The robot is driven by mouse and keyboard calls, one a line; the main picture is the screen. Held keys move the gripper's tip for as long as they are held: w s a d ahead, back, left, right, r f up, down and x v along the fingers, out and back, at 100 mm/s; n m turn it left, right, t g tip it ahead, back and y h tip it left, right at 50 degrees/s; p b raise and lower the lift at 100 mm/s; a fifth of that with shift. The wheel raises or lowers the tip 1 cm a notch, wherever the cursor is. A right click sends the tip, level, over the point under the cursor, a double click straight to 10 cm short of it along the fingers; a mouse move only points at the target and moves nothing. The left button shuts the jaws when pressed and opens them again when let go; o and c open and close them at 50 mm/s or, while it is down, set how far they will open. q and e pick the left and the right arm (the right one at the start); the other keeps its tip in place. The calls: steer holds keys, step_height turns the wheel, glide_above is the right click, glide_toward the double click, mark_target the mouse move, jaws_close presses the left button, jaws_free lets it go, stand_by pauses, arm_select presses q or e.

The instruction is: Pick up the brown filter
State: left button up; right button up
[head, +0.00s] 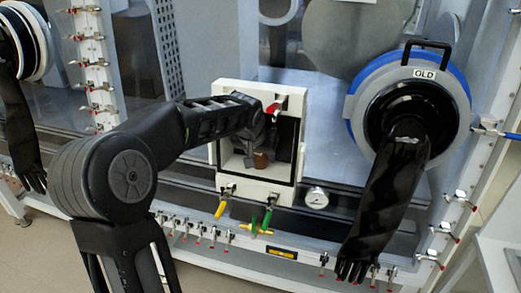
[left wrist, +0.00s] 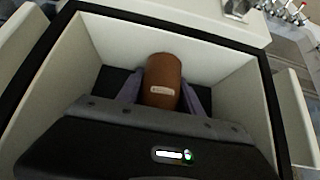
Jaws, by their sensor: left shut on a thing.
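The brown filter (left wrist: 163,78) is a short brown cylinder with a small pale label, seen in the left wrist view inside a white-walled box. My left gripper (left wrist: 161,98) has a finger on each side of it and is shut on it. Much of the opening is hidden by my left arm. I cannot tell whether the filter touches the box floor. My right gripper is not in view.
A black glove (head: 385,205) hangs from a round port with a blue ring and an "OLD" label (head: 425,73) at the right. The box walls closely surround my left gripper.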

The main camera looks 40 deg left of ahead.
arm_select(q)
jaws_close()
steer(key=shift+r, duration=0.1)
steer(key=shift+s+d+r, duration=0.1)
steer(key=shift+s+r, duration=0.2)
steer(key=s+d+r+b, duration=0.3)
steer(key=s+r, duration=0.4)
steer(key=s, duration=0.5)
steer(key=shift+s+d+r, duration=0.15)
steer(key=shift+s+d, duration=0.15)
steer(key=shift+d, duration=0.4)
